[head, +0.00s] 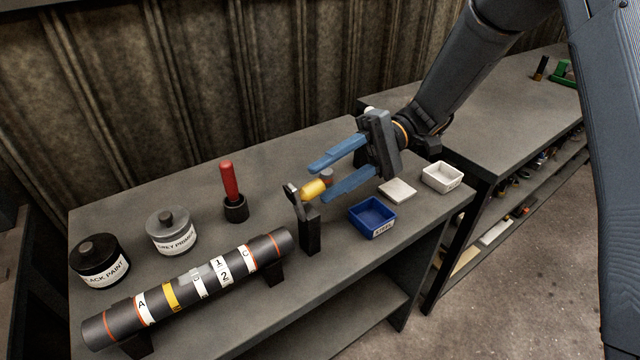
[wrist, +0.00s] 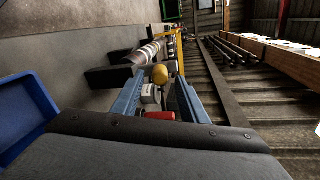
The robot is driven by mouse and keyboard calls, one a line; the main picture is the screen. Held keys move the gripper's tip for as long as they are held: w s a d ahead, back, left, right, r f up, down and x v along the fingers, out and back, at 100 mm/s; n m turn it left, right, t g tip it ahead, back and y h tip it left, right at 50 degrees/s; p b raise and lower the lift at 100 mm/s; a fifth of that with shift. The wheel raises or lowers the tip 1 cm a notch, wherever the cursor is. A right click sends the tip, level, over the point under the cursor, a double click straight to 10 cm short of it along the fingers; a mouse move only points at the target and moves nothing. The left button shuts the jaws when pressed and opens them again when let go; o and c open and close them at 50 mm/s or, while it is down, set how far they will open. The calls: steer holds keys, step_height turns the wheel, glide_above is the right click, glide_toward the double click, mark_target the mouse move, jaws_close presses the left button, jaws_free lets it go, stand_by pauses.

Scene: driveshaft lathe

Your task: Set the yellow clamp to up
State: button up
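The yellow clamp has a yellow handle (head: 314,188) on a black upright bracket (head: 310,232) at the right end of the shaft. The handle sticks out to the right, roughly level, toward my gripper. My gripper (head: 319,184) has two blue fingers, spread wide and holding nothing. Their tips are near the handle, one beyond it and one on the near side. In the wrist view the rounded yellow end (wrist: 160,74) appears between the fingertips (wrist: 157,84), with gaps on both sides. I cannot tell how deep it sits between them.
A banded shaft (head: 190,290) lies on the bench left of the bracket. A blue bin (head: 372,218), a pale block (head: 398,191) and a white tray (head: 441,177) are right.

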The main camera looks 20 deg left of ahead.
steer(key=b+v, duration=0.1)
steer(key=v, duration=0.4)
steer(key=shift+w, duration=0.1)
steer(key=shift+d, duration=0.1)
steer(key=s+d+f+m+t+h, duration=0.2)
steer(key=s+d+f+t+h, duration=0.1)
steer(key=d, duration=0.6)
steer(key=s+d+f+m+t+h, duration=0.2)
steer(key=s+d+f+t+h, duration=0.1)
steer(key=d, duration=0.7)
steer(key=s+d+f+m+t+h, duration=0.2)
steer(key=d+f+t, duration=0.3)
steer(key=d, duration=0.4)
steer(key=shift+s+d+m+t+h, duration=0.25)
steer(key=shift+s+m+t+h, duration=0.2)
steer(key=shift+t+h, duration=0.4)
steer(key=shift+c, duration=1.1)
steer(key=shift+d, duration=0.15)
